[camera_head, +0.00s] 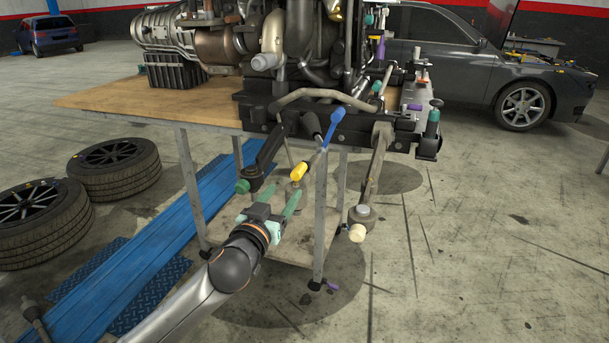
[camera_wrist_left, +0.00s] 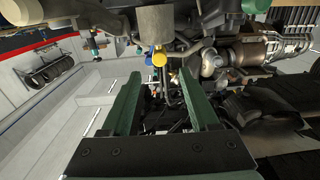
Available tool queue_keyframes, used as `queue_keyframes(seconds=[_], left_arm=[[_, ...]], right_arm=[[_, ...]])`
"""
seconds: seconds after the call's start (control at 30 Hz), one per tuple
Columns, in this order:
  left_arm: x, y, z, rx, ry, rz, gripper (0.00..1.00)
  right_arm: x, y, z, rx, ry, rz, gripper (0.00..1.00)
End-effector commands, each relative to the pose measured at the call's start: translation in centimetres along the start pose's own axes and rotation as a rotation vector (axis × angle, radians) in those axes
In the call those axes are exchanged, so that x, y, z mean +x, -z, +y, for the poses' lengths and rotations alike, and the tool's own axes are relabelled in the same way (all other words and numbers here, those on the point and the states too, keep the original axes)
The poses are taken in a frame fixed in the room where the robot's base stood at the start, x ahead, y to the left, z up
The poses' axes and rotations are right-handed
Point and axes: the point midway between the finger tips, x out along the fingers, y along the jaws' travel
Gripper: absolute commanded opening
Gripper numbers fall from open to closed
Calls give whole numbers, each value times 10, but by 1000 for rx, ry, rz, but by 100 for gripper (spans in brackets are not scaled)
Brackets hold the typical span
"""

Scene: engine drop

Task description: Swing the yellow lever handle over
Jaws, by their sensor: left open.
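The yellow lever handle (camera_head: 299,172) points down and to the left at the end of a thin metal rod below the front of the engine. In the left wrist view the yellow handle (camera_wrist_left: 159,57) shows just past the fingertips, roughly centred between them. My left gripper (camera_head: 286,190) is open, its green fingers apart and pointing up toward the handle. Nothing is held. The fingertips sit just below the handle in the head view; I cannot tell whether they touch it. My right gripper is not in view.
A black arm with a green end (camera_head: 258,165) hangs to the left. The engine (camera_head: 300,50) stands on a wooden-topped table (camera_head: 110,98). A pipe with a cream tip (camera_head: 357,233) hangs at right.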

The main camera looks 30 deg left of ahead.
Motion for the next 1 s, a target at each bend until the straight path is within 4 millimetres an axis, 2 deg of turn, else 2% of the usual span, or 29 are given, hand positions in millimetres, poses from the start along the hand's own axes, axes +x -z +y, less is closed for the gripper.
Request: queue_keyframes(seconds=[0.3, 0.5, 0.7, 1.0], left_arm=[[58, 2, 0, 3, 1, 2, 61], [87, 0, 0, 2, 1, -1, 61], [102, -1, 0, 1, 0, -2, 61], [106, -1, 0, 1, -1, -2, 61]], right_arm=[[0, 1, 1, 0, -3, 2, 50], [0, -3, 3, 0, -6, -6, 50], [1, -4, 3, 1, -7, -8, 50], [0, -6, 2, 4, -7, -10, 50]])
